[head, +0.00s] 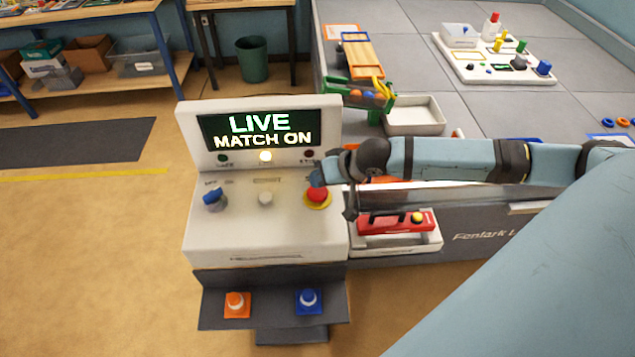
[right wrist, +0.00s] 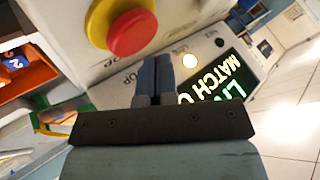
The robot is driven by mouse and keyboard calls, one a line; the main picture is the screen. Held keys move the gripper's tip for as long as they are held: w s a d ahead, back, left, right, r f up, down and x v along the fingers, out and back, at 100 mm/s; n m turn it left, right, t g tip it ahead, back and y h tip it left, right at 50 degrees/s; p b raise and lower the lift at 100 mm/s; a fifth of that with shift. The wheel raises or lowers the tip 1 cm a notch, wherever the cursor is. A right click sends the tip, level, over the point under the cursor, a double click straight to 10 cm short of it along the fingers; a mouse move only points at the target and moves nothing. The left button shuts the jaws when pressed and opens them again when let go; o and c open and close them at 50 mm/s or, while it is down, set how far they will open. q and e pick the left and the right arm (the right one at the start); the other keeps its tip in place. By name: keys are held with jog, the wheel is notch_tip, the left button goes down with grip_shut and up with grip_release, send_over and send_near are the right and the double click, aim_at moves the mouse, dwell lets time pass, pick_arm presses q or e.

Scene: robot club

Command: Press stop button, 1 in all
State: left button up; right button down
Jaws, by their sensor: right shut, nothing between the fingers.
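The stop button is a red mushroom cap (head: 317,194) on a yellow ring, at the right of the white console's sloped top (head: 240,230). In the right wrist view the red cap (right wrist: 131,32) is large, just beyond and left of my fingertips. My right gripper (head: 318,178) is shut and empty, close above the far side of the button. Its closed fingers also show in the right wrist view (right wrist: 154,62); whether they touch the cap I cannot tell. The console's screen (head: 258,131) reads "LIVE MATCH ON", with a lit lamp below it. My left gripper is not in view.
A blue knob (head: 214,198) and a white button (head: 265,199) share the console top. Orange (head: 236,304) and blue (head: 308,300) buttons sit on the lower shelf. A grey-walled field with trays and game pieces lies right of the console. Floor to the left is clear.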

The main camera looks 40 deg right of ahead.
jog(key=shift+f, duration=0.15)
dwell(0.7)
jog(key=shift+f, duration=0.3)
jog(key=shift+f, duration=0.65)
dwell(0.8)
jog(key=shift+r+p, duration=1.05)
jog(key=shift+p, duration=0.4)
